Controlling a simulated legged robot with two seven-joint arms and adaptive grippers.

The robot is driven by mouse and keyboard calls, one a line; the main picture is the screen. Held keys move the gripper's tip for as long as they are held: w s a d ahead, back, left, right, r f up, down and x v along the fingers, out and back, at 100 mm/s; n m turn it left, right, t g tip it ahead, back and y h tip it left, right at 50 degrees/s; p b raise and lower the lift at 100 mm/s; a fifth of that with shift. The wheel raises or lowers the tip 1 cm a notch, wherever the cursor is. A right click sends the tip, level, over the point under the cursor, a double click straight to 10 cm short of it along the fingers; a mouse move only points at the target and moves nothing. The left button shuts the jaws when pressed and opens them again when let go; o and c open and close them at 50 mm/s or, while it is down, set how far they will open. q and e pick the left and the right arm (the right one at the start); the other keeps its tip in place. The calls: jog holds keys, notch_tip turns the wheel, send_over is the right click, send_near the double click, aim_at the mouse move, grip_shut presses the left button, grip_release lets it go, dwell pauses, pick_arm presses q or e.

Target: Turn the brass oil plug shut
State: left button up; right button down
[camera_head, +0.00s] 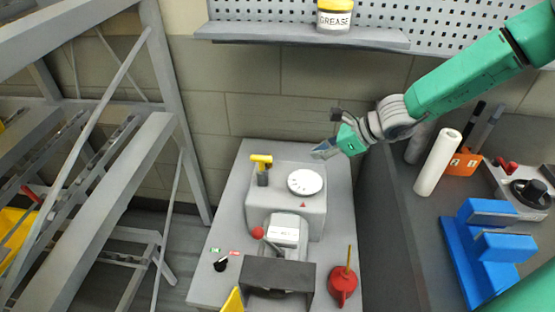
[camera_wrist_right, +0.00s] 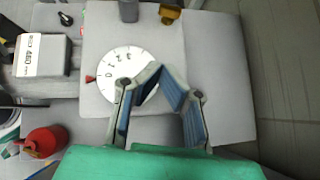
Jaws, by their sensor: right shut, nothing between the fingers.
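The brass-yellow plug with a T-shaped top (camera_head: 261,159) sits at the back left of the grey machine housing, beside a dark grey post (camera_head: 263,179). In the right wrist view the brass piece (camera_wrist_right: 170,14) is at the top edge, partly cut off, with the grey post (camera_wrist_right: 128,11) left of it. My right gripper (camera_head: 325,151) is above the housing's back right corner, apart from the plug and to its right. In the wrist view its blue-padded fingers (camera_wrist_right: 167,72) have their tips close together, shut and empty, over the dial's edge. My left gripper is out of view.
A white numbered dial (camera_head: 306,181) with a red pointer is on the housing. A red-knobbed lever (camera_head: 257,232), black knob (camera_head: 220,264) and red oil can (camera_head: 342,283) are nearer. A grey frame stands left; a bench with paper roll (camera_head: 437,162) and blue fixture (camera_head: 480,250) right.

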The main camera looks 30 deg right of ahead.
jog(key=b, duration=0.3)
send_near(276, 170)
jog(key=x, duration=0.4)
jog(key=shift+f, duration=0.35)
jog(key=shift+w+a+p, duration=0.4)
jog(key=shift+w+a, duration=1.15)
jog(key=shift+a, duration=0.05)
jog(key=shift+b, duration=0.4)
